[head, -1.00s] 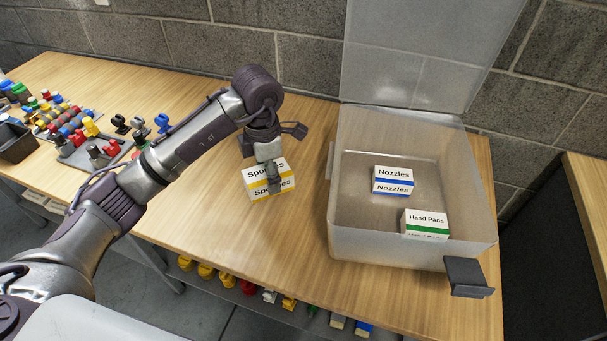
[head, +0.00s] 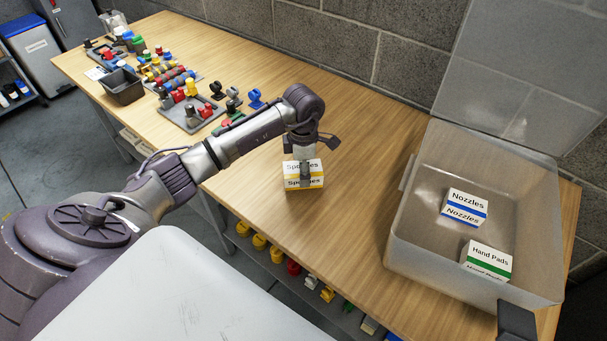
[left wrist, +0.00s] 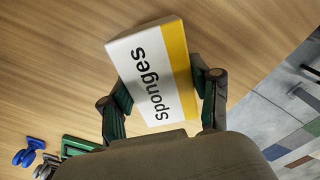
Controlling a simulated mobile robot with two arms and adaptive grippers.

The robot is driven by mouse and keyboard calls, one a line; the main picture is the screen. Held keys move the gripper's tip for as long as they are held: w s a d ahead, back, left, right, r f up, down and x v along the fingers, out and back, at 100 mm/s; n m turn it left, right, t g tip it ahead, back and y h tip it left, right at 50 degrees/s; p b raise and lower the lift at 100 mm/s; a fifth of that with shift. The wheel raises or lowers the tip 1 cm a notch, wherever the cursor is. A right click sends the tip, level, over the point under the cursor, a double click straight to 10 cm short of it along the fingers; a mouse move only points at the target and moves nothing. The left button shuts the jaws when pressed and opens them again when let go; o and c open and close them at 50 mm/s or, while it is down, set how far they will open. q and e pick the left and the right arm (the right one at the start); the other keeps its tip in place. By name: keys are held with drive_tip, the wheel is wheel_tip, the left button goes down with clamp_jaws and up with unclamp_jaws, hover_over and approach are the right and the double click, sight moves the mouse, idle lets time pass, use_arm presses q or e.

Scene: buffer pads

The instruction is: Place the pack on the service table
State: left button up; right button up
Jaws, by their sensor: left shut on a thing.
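The pack is a white box with a yellow band, labelled Sponges (head: 304,181). In the head view it is at the middle of the wooden table (head: 370,160), under my left gripper (head: 304,168). My left gripper is shut on it, with a finger across its front face. The left wrist view shows the pack (left wrist: 153,75) between the two fingers of the gripper (left wrist: 164,95), with wood behind it. I cannot tell whether the pack touches the tabletop.
A clear open box (head: 425,265) stands at the right with a Nozzles pack (head: 465,208) and a Hand Pads pack (head: 487,260) inside. A grey tray (head: 190,115), a black bin (head: 122,88) and several small coloured parts lie at the left. Bare wood surrounds the pack.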

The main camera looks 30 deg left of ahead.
use_arm(q)
wheel_tip(320, 180, down, 2)
drive_tip(key=shift+f, duration=0.3)
drive_tip(key=shift+f, duration=0.2)
drive_tip(key=o, duration=1.3)
drive_tip(key=shift+r, duration=0.1)
